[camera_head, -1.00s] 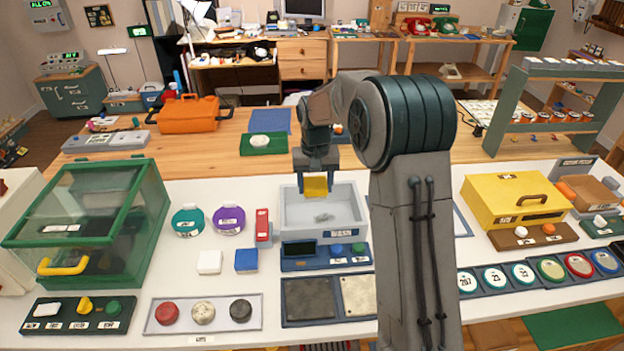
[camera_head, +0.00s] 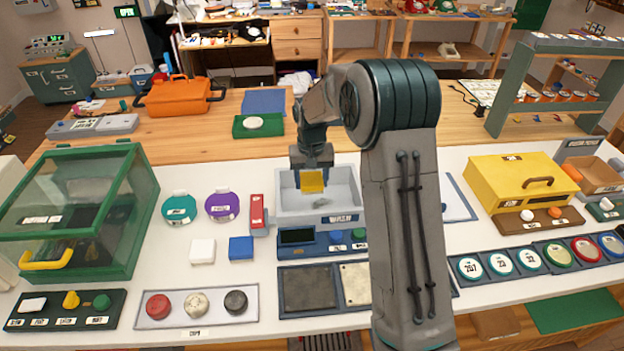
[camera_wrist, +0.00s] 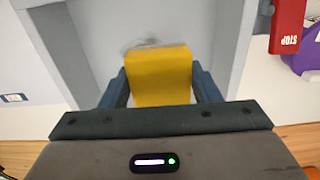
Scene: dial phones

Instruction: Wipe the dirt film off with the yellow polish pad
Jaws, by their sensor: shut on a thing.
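My gripper (camera_head: 312,172) is shut on the yellow polish pad (camera_head: 312,182). The pad hangs below the fingers, over the left part of the grey wash basin (camera_head: 342,216). In the wrist view the pad (camera_wrist: 158,76) sits between both blue fingers, and a grey smudge (camera_wrist: 147,43) shows on the basin floor just beyond it. I cannot tell whether the pad touches the basin floor. The dark grey plate (camera_head: 307,287) and the pale speckled plate (camera_head: 356,284) lie in a frame in front of the basin; part of the pale one is hidden by my arm.
A red STOP block (camera_head: 257,211) stands left of the basin, with white (camera_head: 202,251) and blue (camera_head: 241,248) blocks in front. A button panel (camera_head: 298,240) fronts the basin. The green glass case (camera_head: 80,215) is at left, the yellow box (camera_head: 508,185) at right.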

